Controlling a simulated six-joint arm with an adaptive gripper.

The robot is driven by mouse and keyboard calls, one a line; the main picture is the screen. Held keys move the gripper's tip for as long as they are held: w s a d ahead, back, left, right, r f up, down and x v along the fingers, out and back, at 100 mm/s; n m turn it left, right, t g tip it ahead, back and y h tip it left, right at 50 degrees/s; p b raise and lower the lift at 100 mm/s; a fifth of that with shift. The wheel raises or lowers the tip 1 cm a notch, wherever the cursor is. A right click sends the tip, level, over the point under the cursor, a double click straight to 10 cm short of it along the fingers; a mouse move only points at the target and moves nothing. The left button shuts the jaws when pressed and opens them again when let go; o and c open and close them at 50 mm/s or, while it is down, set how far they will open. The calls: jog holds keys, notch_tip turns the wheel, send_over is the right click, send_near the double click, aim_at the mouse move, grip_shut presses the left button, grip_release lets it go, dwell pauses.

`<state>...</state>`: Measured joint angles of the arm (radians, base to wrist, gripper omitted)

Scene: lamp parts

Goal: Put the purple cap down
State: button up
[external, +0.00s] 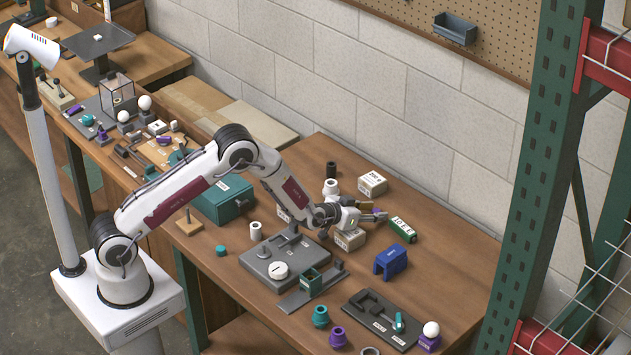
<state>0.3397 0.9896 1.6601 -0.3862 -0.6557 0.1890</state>
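My gripper (378,214) is above the right part of the wooden table, pointing right and roughly level. A small purple cap (377,210) shows between its fingertips, and the fingers appear closed on it. Most of the cap is hidden by the fingers, and it is clear of the table. A purple base (429,343) under a white bulb is at the front right.
A grey plate (262,262) with a white disc, a dark fixture (372,318) and a teal part (320,316) lie nearer the front. Bare wood lies between them.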

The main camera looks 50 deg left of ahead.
aim_at(376, 209)
jog(key=shift+s+r, duration=0.1)
jog(key=shift+r, duration=0.1)
dwell(0.3)
jog(key=shift+v, duration=1.55)
notch_tip(376, 209, up, 7)
